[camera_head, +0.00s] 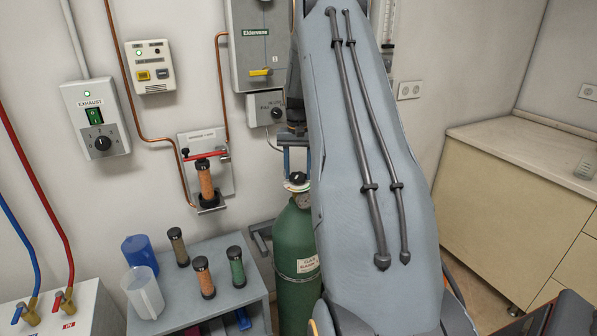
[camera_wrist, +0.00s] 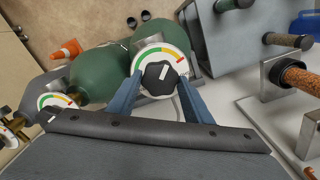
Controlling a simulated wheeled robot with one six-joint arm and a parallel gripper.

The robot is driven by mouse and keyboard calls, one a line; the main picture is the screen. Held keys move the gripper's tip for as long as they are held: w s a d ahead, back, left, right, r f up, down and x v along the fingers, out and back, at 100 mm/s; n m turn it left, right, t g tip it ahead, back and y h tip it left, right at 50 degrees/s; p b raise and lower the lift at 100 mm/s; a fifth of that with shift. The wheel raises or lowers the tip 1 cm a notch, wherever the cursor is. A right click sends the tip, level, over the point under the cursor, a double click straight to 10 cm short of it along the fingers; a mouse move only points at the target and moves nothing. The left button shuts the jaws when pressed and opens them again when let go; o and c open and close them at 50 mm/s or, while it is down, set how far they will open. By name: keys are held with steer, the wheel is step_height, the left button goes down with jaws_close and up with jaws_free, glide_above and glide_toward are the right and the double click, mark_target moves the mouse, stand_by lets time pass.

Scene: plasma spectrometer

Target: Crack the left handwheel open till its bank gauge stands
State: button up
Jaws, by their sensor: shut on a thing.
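My gripper (camera_wrist: 160,78) has its two blue fingers shut on a black handwheel (camera_wrist: 158,82) with a white mark. A white dial (camera_wrist: 176,55) with a green, yellow and red band shows around the handwheel; I cannot make out a needle. In the head view my gripper (camera_head: 296,174) reaches down onto this handwheel at the top of the green gas cylinder (camera_head: 297,262). In the wrist view a second dial (camera_wrist: 56,100) sits at the left, by a brass fitting and a grey cylinder. My arm hides the area right of the green cylinder in the head view.
A grey side table (camera_head: 205,262) with several capped tubes, a blue cup (camera_head: 139,252) and a clear beaker (camera_head: 144,292) stands left of the cylinder. Wall boxes and a copper pipe are behind.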

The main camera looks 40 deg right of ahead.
mark_target(299, 175)
steer(key=o, duration=1.1)
steer(key=shift+d, duration=0.15)
steer(key=shift+c, duration=0.2)
steer(key=shift+r, duration=0.15)
step_height(299, 175, up, 8)
steer(key=b, duration=0.2)
steer(key=shift+b, duration=0.35)
